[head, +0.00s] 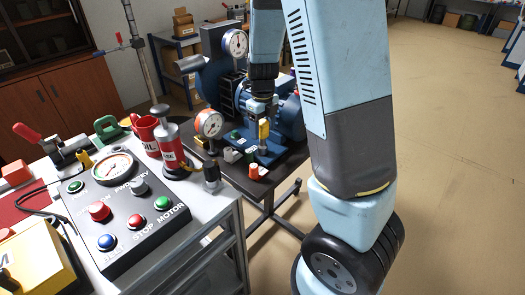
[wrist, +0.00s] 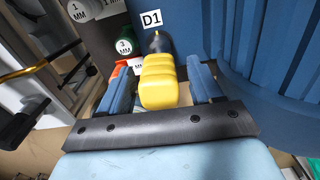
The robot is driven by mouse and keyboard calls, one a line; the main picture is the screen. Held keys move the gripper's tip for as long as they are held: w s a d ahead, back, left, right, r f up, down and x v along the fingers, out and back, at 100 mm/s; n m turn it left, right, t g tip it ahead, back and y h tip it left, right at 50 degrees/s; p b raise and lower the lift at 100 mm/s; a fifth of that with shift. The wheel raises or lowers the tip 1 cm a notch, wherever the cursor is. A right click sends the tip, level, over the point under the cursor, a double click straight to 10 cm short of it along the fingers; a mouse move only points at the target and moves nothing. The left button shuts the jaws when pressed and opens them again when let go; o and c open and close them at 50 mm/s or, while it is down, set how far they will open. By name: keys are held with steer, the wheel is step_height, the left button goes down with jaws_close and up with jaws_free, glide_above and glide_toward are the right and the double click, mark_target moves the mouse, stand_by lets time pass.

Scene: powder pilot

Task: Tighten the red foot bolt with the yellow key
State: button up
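The yellow key (head: 264,130) stands upright beside the blue motor in the head view. In the wrist view its yellow handle (wrist: 160,80) lies between my gripper's two blue fingers, with a dark tip (wrist: 158,42) beyond it. My gripper (head: 262,112) points down over the key; the wrist view shows its fingers (wrist: 162,85) apart, with a narrow gap on each side of the handle. A red foot bolt cannot be made out for certain; the key's lower end and the motor's feet are partly hidden.
The blue motor (head: 288,115) stands on a dark table. Dial gauges (head: 209,123) and an orange-topped piece (head: 254,171) are nearby. A "D1" label (wrist: 151,20) and a green "3 MM" piece (wrist: 123,46) lie near the key. A control box (head: 125,215) sits on the left bench.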

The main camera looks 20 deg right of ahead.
steer(key=shift+o, duration=0.5)
step_height(320, 180, up, 14)
steer(key=s+r+n+t, duration=0.2)
steer(key=s+r+n, duration=0.3)
steer(key=s+n, duration=0.6)
steer(key=s+r+n+t, duration=0.3)
steer(key=s+r+n, duration=0.2)
steer(key=s+n, duration=0.7)
steer(key=n, duration=0.7)
steer(key=shift+d+t, duration=0.3)
steer(key=shift+d, duration=0.1)
